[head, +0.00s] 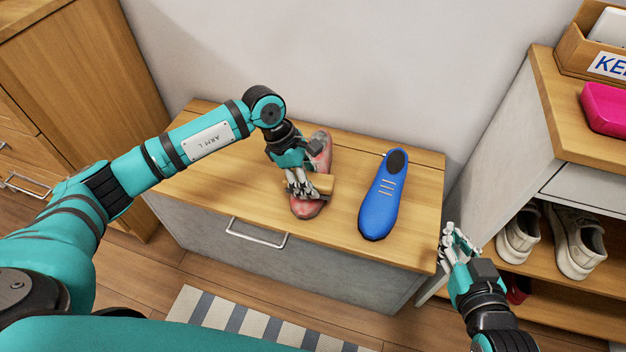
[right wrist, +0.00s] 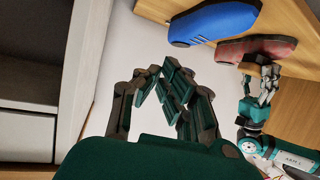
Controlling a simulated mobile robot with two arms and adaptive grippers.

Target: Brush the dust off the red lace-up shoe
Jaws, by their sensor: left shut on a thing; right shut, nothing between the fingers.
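The red shoe (head: 309,208) lies on the wooden bench top, its toe towards the front edge. Its surface looks pale and dusty in places. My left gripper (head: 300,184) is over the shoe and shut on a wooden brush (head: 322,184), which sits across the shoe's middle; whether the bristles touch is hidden. The red shoe (right wrist: 258,47) and brush (right wrist: 254,68) also show in the right wrist view. My right gripper (head: 455,243) is shut and empty, off the bench's front right corner; it also shows in the right wrist view (right wrist: 168,72).
A blue shoe (head: 380,196) lies on the bench (head: 415,220) right of the red one. A shelf unit (head: 548,140) at the right holds beige sneakers (head: 575,240), a pink box (head: 606,108) and a wooden crate (head: 578,45). A striped rug (head: 255,325) lies in front.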

